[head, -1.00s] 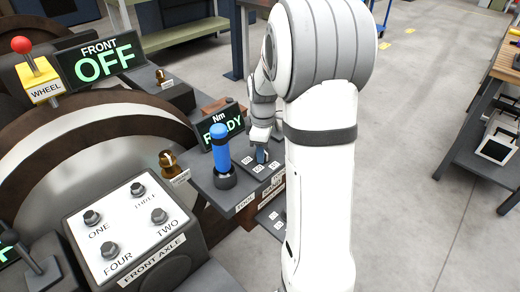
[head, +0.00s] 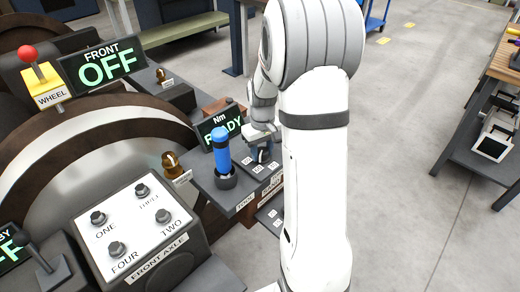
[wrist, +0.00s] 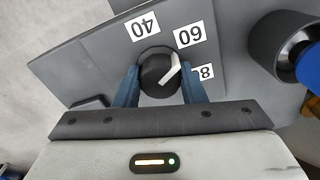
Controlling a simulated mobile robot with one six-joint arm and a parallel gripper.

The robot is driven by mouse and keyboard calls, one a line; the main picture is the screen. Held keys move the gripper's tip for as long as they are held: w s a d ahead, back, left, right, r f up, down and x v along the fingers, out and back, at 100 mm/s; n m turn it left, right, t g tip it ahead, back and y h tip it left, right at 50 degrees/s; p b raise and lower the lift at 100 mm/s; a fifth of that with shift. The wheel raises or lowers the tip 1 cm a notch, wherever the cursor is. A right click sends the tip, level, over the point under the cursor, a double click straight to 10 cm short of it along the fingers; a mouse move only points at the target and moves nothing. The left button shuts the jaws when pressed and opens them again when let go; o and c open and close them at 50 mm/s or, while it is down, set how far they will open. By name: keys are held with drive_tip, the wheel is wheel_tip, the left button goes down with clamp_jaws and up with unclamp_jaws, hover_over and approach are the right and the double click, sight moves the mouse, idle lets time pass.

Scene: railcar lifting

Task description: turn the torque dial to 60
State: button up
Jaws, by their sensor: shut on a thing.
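The torque dial (wrist: 158,76) is a round black knob with a white pointer (wrist: 173,66) on its upper right. The pointer's upper end lies near the label 60 (wrist: 189,34). The label 40 (wrist: 142,26) is up and left of the dial, and a partly hidden label starting with 8 (wrist: 206,72) is at its right. My gripper (wrist: 160,88) has its blue fingers on both sides of the dial and is shut on it. In the head view my gripper (head: 262,152) is down at the grey panel, and the dial is mostly hidden.
A blue tool (head: 221,150) stands upright in a dark holder beside the dial. A display behind it (head: 220,126) reads READY under Nm, partly covered. The FRONT display (head: 104,67) reads OFF. A box with several knobs (head: 130,230) is at the front left.

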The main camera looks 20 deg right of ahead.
sight(262, 151)
drive_tip(key=shift+s+f+m, duration=0.15)
drive_tip(key=shift+s+m, duration=0.1)
drive_tip(key=shift+m, duration=0.25)
idle(0.3)
drive_tip(key=o, duration=1)
drive_tip(key=shift+w, duration=0.1)
drive_tip(key=shift+w+r, duration=0.1)
drive_tip(key=shift+r, duration=0.35)
wheel_tip(262, 151, up, 7)
drive_tip(key=shift+f+p, duration=0.1)
drive_tip(key=shift+p, duration=0.8)
